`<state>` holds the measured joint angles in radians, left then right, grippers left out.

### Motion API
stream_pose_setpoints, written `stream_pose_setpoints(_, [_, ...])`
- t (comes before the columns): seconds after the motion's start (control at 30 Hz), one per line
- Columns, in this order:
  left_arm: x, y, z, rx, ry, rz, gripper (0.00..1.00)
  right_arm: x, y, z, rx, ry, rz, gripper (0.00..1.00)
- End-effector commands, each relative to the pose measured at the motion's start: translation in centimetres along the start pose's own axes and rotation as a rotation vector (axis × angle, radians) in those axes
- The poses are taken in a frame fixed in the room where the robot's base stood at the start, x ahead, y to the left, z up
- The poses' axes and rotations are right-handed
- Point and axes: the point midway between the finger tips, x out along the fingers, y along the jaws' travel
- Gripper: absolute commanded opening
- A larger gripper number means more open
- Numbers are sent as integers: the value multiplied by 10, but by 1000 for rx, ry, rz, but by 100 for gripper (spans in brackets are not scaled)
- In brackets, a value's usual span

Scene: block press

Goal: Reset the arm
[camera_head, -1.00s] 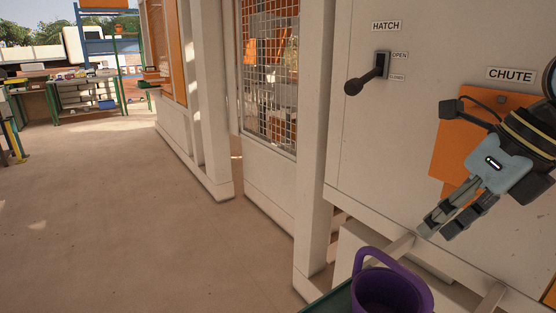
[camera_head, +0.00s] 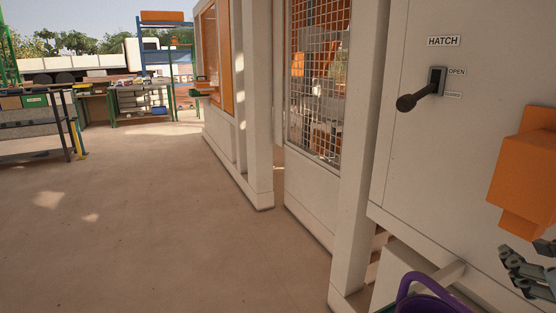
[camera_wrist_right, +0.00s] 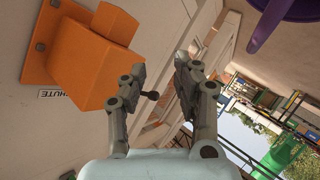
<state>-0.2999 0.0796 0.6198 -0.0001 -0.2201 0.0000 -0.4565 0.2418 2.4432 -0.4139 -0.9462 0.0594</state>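My right gripper (camera_head: 528,272) shows at the lower right edge of the head view, partly cut off, below the orange chute (camera_head: 523,178). In the right wrist view its two fingers (camera_wrist_right: 161,68) stand apart with nothing between them, so it is open and empty. The chute (camera_wrist_right: 92,58) is to the left of the fingers there and looks apart from them. My left gripper is in neither view.
A hatch lever (camera_head: 421,95) sticks out from the white panel (camera_head: 430,190). A purple container (camera_head: 430,297) with a handle is at the bottom edge. A mesh window (camera_head: 317,90) is left of the panel. Open floor (camera_head: 150,235) lies to the left.

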Motion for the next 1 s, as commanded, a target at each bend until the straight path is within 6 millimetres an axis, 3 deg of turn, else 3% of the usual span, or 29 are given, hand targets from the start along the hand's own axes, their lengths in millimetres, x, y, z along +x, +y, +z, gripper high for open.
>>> stream_pose_setpoints(0.03, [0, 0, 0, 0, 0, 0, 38, -7, -15, 27, 39, -113, -55, 30])
stream_pose_setpoints(0.1, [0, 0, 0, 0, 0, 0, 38, -19, -36, 59, 81, -253, -130, 30])
stream_pose_setpoints(0.2, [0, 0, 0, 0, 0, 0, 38, -40, -62, 93, 119, -419, -230, 30])
stream_pose_setpoints(0.43, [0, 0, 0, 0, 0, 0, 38, -103, -112, 147, 164, -732, -453, 30])
stream_pose_setpoints(0.77, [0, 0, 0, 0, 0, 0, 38, -39, -168, 243, 162, -795, -457, 30])
stream_pose_setpoints(0.87, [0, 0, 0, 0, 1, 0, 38, -23, -189, 286, 162, -815, -458, 30])
stream_pose_setpoints(1.0, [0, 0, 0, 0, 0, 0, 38, -12, -223, 367, 161, -854, -460, 30])
